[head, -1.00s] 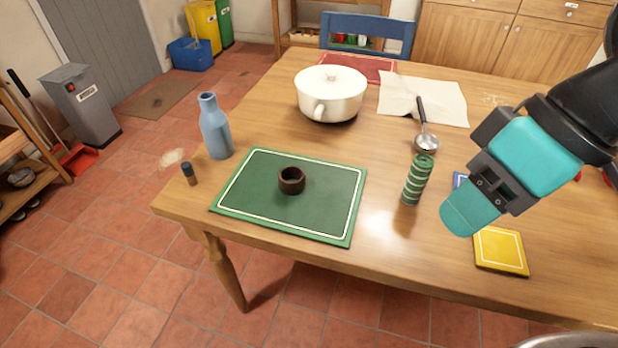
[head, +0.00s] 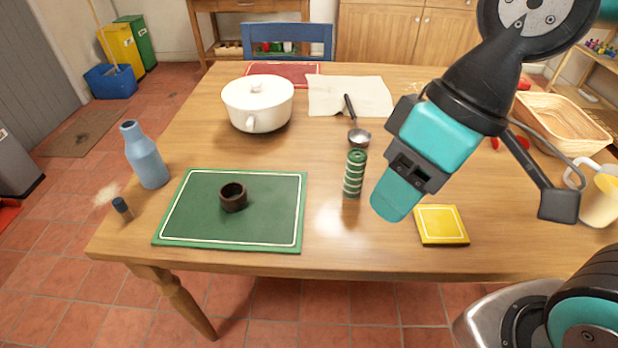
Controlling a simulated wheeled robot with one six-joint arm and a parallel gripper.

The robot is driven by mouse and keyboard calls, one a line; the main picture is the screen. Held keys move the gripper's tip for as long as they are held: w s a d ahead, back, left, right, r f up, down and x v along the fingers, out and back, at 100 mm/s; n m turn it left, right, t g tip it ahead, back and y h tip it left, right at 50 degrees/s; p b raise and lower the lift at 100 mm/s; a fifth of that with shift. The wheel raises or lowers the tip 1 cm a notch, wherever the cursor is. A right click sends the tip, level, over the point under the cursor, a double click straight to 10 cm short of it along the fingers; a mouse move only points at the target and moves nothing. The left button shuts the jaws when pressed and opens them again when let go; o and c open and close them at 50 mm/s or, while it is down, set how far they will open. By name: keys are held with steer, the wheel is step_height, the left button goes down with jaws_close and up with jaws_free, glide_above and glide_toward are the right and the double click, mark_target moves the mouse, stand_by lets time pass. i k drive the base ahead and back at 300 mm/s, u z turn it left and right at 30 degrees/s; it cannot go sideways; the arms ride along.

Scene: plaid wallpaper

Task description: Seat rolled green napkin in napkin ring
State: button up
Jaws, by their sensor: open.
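The rolled green napkin (head: 354,174), green with pale stripes, stands upright on the wooden table, right of the green placemat (head: 180,238). The napkin ring (head: 233,197), dark brown and round, rests on the placemat with its opening facing up; it looks empty. My gripper (head: 388,208) is open and empty, just right of the napkin and apart from it. Only its near teal finger shows clearly; the other finger is hidden.
A yellow square mat (head: 441,225) lies right of my gripper. A ladle (head: 357,134) lies behind the napkin, beside a white pot (head: 258,104) and a cream cloth (head: 350,95). A blue bottle (head: 147,158) stands left. A basket (head: 555,122) and yellow-and-white jug (head: 603,198) are right. Table between napkin and placemat is clear.

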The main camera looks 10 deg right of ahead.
mark_target(229, 188)
steer(key=u, duration=1.9)
steer(key=i, duration=1.15)
steer(key=z, duration=3.55)
